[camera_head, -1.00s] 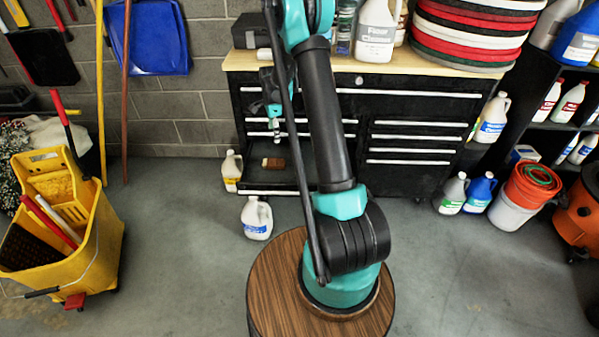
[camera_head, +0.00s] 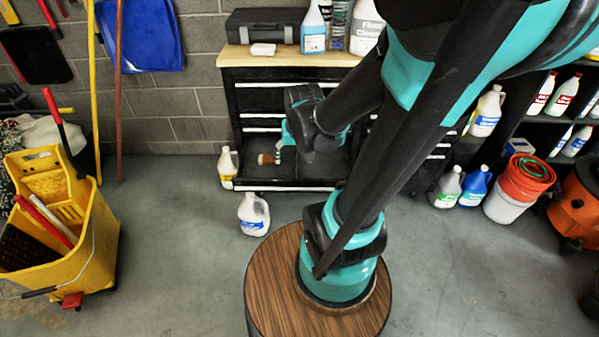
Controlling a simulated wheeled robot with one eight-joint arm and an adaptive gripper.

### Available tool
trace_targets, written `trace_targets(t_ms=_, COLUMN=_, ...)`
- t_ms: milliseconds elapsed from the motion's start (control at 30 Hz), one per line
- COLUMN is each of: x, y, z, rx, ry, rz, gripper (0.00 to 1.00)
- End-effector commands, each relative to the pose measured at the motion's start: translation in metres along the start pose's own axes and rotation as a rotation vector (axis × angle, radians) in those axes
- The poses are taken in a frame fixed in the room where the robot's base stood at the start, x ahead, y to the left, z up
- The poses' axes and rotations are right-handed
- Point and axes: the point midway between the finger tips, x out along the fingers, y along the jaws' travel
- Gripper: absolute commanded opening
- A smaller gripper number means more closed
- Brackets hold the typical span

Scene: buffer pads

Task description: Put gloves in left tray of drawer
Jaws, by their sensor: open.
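The drawer (camera_head: 285,186) is pulled out low on the black cabinet, and its dark inside shows. A small brown item with a pale end (camera_head: 268,158) lies in its left part; I cannot tell what it is. A small white item (camera_head: 263,49) lies on the cabinet top near the left front edge; it may be the gloves, but it is too small to be sure. My gripper (camera_head: 281,148) is small in view, open, and over the drawer close to the brown item. My arm hides the drawer's right part, so its tray divisions are not clear.
A white jug (camera_head: 253,215) stands on the floor before the drawer, and a yellow-labelled jug (camera_head: 228,167) stands at its left. A black case (camera_head: 265,25) and bottles stand on the cabinet top. A yellow mop bucket (camera_head: 65,240) is at the left.

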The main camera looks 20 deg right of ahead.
Motion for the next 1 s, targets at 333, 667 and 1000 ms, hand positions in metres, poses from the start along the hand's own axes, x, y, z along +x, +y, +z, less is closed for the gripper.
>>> trace_targets(t_ms=333, x=-0.001, y=0.012, z=0.053, rx=-0.211, ry=0.041, rz=-0.004, gripper=0.72)
trace_targets(t_ms=667, x=-0.001, y=0.012, z=0.053, rx=-0.214, ry=0.041, rz=-0.004, gripper=0.72)
trace_targets(t_ms=1000, x=-0.001, y=0.012, z=0.053, rx=-0.213, ry=0.041, rz=-0.004, gripper=0.72)
